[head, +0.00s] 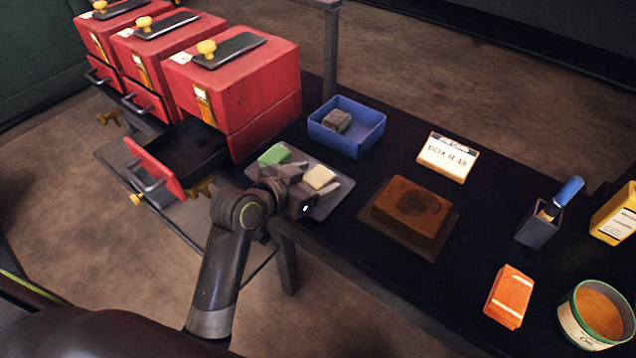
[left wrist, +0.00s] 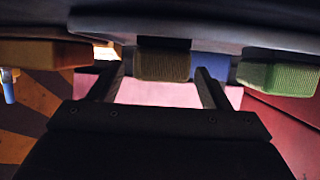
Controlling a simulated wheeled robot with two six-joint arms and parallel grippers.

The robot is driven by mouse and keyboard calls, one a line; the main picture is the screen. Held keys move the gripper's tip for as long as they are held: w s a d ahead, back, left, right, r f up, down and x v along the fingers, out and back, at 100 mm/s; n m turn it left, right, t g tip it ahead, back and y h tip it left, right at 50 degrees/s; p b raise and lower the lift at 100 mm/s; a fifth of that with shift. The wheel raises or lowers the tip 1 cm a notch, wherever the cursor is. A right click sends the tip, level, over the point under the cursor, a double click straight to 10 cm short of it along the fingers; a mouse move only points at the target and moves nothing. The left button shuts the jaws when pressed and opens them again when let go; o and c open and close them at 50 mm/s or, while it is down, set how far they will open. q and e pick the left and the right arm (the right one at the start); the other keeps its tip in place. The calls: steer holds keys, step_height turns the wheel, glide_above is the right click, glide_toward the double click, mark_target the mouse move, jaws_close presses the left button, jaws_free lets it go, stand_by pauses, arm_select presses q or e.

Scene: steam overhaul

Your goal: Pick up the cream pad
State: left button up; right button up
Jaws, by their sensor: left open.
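The cream pad (head: 320,177) lies on a grey tray (head: 336,206) near the table's front edge. A green pad (head: 273,155) lies on the same tray, to its left. My left gripper (head: 314,182) is open and low at the tray, with the cream pad at its fingers. In the left wrist view, a ribbed pad (left wrist: 163,65), shaded olive and apparently the cream one, shows between the spread fingertips (left wrist: 161,71). The green pad (left wrist: 279,78) is off to the right there. Contact with the pad cannot be told. My right gripper is not in view.
A blue bin (head: 368,137) holding a grey block stands behind the tray. A brown block (head: 398,225) on a mat is to the right. Red boxes (head: 250,80) stand left, one with an open drawer (head: 155,168). An orange box (head: 509,297) and tins are farther right.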

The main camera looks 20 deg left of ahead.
mark_target(316, 178)
arm_select(q)
steer(key=x, duration=0.3)
steer(key=shift+w+f, duration=0.15)
steer(key=c, duration=1.1)
